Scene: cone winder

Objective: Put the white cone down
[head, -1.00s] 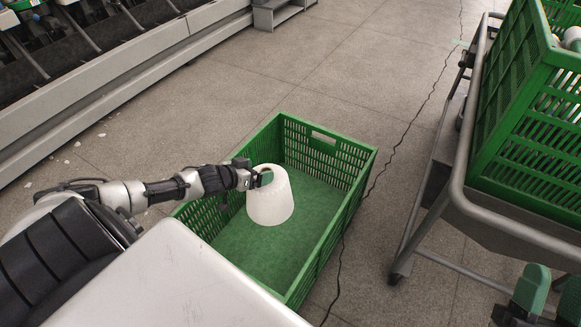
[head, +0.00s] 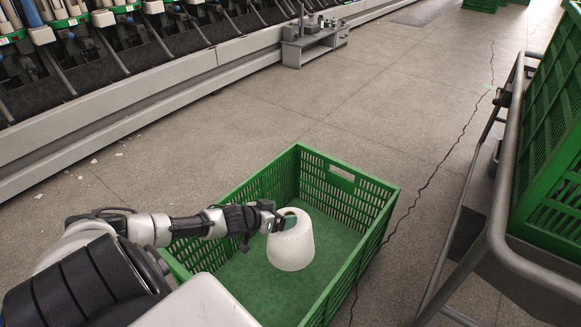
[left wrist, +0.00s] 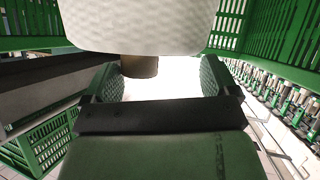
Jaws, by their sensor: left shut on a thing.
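A white cone (head: 291,243) is inside the green crate (head: 332,238) in the head view, narrow end up and slightly tilted. I cannot tell whether the cone's base touches the crate floor. In the left wrist view the white cone (left wrist: 140,25) fills the top, with a brown tube end (left wrist: 139,66) showing below it. The left gripper's green-padded fingers (left wrist: 160,80) show on both sides there. My right gripper is not in view.
The crate floor around the cone looks bare. A grey cart (head: 495,235) carrying green crates (head: 550,150) stands at the right. The winding machine (head: 130,65) runs along the back left. A thin crack or cable line (head: 440,165) crosses the open floor.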

